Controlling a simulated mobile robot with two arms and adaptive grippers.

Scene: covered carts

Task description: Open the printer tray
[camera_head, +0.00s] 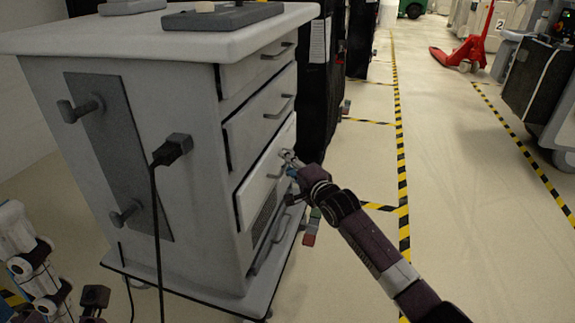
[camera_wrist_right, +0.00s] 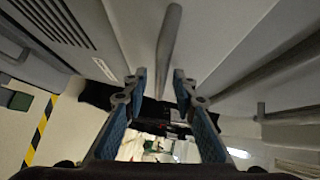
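The white cabinet (camera_head: 210,200) has several front panels with bar handles. My right gripper (camera_head: 289,157) is at the third panel from the top (camera_head: 262,180), by its handle. In the right wrist view, a grey handle bar (camera_wrist_right: 168,50) runs ahead of the gripper, its near end lying between the lines of the fingertips. The blue-padded fingers (camera_wrist_right: 157,88) stand apart, and I see no contact with the bar. Dark gaps show along the left edges of the panels. Part of my left arm is at the lower left of the head view; its fingers are not clear.
A black cable hangs from a plug (camera_head: 172,149) on the cabinet's side. Black covered carts (camera_head: 320,80) stand behind the cabinet. Yellow-black floor tape (camera_head: 402,170) runs along the open aisle. A red pallet jack (camera_head: 468,48) stands farther back.

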